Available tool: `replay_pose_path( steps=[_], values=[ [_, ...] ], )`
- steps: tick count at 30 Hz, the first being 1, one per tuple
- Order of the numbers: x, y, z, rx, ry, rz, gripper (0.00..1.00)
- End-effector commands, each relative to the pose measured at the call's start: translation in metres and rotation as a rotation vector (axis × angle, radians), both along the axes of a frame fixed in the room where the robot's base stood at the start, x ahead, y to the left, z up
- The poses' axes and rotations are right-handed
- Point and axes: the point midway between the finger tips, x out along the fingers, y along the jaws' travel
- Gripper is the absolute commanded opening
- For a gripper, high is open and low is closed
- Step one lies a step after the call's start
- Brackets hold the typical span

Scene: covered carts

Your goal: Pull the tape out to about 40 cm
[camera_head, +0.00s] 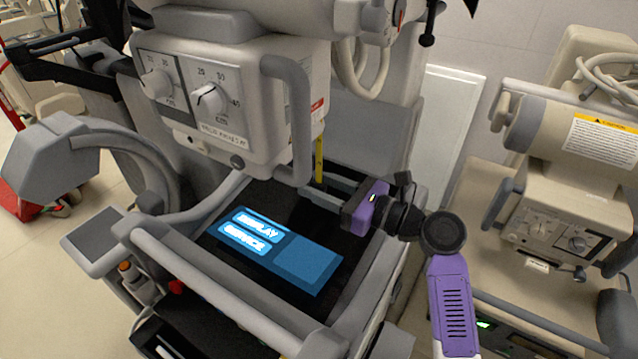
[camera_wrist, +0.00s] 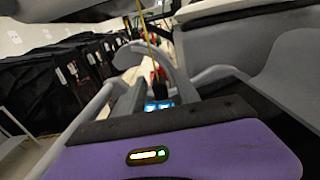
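The yellow tape (camera_head: 319,158) hangs straight down from the underside of the beige machine head (camera_head: 225,95). Its lower part is at my fingers, and its exact end is hard to make out. My gripper (camera_head: 316,187) reaches in from the right below the head, its purple body to the right of the tape. In the wrist view the tape (camera_wrist: 149,45) runs down to the area between my two grey fingers (camera_wrist: 158,82). A gap shows between the fingers, so the gripper looks open, with the tape between or just beyond the tips. Contact cannot be told.
A blue lit display (camera_head: 275,250) lies in the cart's black top below my gripper. A grey front handle rail (camera_head: 220,290) and the head's grey side handle (camera_head: 295,120) are close by. Another beige cart (camera_head: 560,200) stands at the right.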

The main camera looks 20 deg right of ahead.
Motion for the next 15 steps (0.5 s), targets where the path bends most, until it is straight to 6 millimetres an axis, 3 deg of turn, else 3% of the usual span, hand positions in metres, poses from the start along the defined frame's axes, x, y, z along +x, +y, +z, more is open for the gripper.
replay_pose_path(
  steps=[6, 12, 15],
  values=[
    [0.0001, 0.0001, 0.0, -0.001, -0.001, 0.0, 0.36],
    [0.0, 0.0, 0.0001, -0.001, -0.001, 0.0, 0.0],
    [-0.0001, -0.0001, 0.0001, -0.001, -0.001, 0.0, 0.0]
  ],
)
